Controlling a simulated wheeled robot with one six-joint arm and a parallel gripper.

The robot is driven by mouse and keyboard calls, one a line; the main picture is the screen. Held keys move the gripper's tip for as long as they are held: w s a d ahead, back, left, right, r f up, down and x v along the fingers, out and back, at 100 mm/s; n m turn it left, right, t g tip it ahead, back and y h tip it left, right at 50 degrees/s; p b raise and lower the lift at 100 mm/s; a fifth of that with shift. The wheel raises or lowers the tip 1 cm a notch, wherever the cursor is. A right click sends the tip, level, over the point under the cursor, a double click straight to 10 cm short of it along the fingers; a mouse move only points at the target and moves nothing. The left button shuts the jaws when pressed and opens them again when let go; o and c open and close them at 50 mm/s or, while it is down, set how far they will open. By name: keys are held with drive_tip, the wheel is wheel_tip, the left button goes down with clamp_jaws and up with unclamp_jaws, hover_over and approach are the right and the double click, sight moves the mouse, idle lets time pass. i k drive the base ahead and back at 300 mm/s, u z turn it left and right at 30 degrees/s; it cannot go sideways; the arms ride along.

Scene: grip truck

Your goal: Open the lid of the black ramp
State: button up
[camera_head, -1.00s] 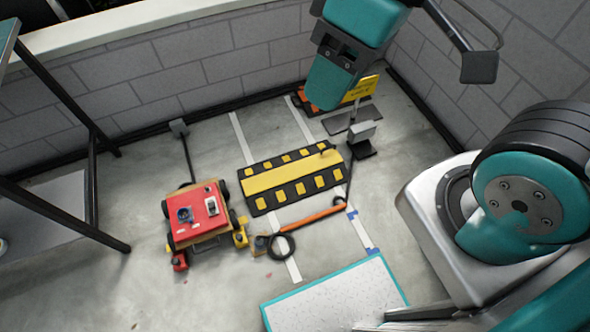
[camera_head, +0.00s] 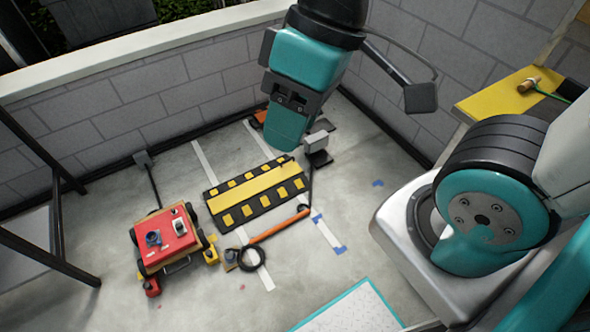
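The black ramp (camera_head: 237,218) lies on the floor near the picture's middle. It is black with yellow blocks along both long edges and a plain yellow strip (camera_head: 255,190) down its middle. I cannot tell from here which part is its lid; nothing on it looks raised. My gripper (camera_head: 284,145) is teal, points down and shows in front of the ramp's far right end. It seems to be above the ramp, but the gap between them is unclear. I see its fingers from one side, so their opening is hidden. Nothing held shows.
A red-topped cart (camera_head: 167,240) with a long handle stands left of the ramp. A grey block wall (camera_head: 130,110) runs behind. A yellow tabletop (camera_head: 500,93) is at right.

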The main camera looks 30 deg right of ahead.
sight(219, 204)
drive_tip(key=z, duration=0.45)
drive_tip(key=i, duration=1.15)
drive_tip(key=u, duration=0.4)
